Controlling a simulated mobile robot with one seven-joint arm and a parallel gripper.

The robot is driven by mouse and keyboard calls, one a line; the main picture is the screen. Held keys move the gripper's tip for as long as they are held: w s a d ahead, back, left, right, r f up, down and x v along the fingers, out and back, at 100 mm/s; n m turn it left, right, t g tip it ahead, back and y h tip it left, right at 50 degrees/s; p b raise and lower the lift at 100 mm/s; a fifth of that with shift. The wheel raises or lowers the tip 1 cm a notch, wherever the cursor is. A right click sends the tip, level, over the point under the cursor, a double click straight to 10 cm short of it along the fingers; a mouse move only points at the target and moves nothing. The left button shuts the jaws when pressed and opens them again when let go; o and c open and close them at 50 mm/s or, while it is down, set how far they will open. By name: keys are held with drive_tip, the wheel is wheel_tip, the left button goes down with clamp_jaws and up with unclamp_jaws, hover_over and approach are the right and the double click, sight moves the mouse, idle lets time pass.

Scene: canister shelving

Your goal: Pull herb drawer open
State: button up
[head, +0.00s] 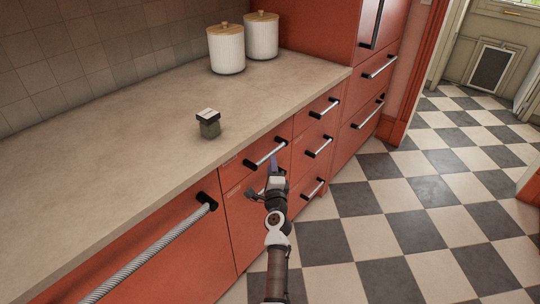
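A red top drawer (237,170) under the counter edge has a silver bar handle (264,154) with black ends. It looks closed, flush with the neighbouring fronts. No label shows which drawer is the herb drawer. My gripper (274,164) is in front of this drawer, at the right part of its handle. It overlaps the handle in the picture, and I cannot tell whether it touches it. The fingers are small and seen from behind, so their opening is unclear. A small dark green jar with a pale-topped lid (208,124) stands on the counter above.
The beige counter (120,170) is mostly bare. Two white canisters with wooden lids (227,52) (262,38) stand at the back. More red drawers with bar handles (324,108) are to the right. A long handle (150,252) is lower left. The checkered floor (400,215) is clear.

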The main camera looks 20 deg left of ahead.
drive_tip(key=shift+b+x, duration=0.5)
drive_tip(key=shift+x, duration=2.55)
drive_tip(key=shift+c, duration=0.5)
clamp_jaws()
